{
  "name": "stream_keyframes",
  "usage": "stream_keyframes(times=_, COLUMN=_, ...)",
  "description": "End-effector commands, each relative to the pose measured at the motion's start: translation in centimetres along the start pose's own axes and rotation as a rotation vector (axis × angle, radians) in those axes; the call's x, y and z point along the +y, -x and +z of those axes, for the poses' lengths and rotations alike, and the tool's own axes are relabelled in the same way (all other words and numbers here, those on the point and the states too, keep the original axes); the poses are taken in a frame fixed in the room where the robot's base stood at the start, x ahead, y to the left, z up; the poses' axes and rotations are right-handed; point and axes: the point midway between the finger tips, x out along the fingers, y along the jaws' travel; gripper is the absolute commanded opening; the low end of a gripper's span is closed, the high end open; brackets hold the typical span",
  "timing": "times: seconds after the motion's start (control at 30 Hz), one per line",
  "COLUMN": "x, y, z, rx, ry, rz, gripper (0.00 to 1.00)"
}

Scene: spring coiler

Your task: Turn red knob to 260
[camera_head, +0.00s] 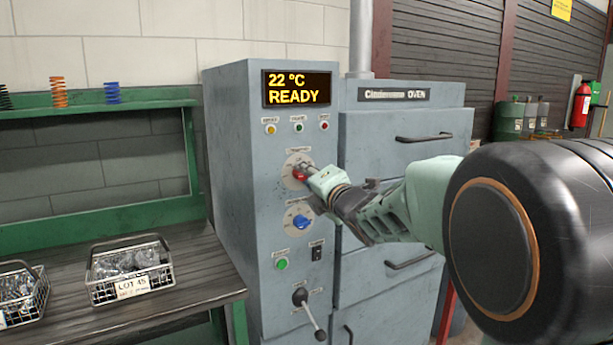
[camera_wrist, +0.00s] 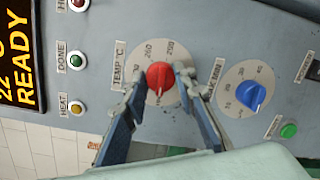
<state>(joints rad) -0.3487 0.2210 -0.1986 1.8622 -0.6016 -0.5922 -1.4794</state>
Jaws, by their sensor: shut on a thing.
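The red knob (camera_head: 299,174) sits on a pale round dial on the grey-blue oven control panel. In the wrist view the red knob (camera_wrist: 159,77) lies between the two blue-grey fingers of my gripper (camera_wrist: 160,84), which is shut on it. The view is turned sideways there. A pale mark on the knob seems to point toward the bottom of the wrist picture, away from 260. My gripper (camera_head: 307,173) reaches the knob from the right in the head view.
A blue knob (camera_head: 297,221) sits below on its own dial, close to my fingers. The display (camera_head: 297,89) reads 22 °C READY. A green button (camera_head: 282,264) and a lever (camera_head: 308,312) are lower. Wire baskets (camera_head: 130,273) stand on the bench at left.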

Motion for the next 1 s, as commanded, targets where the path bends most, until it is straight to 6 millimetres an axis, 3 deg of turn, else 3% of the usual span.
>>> stream_keyframes(times=1.0, x=0.32, y=-0.03, z=0.51, rx=0.061, ry=-0.936, rz=-0.093, gripper=0.01)
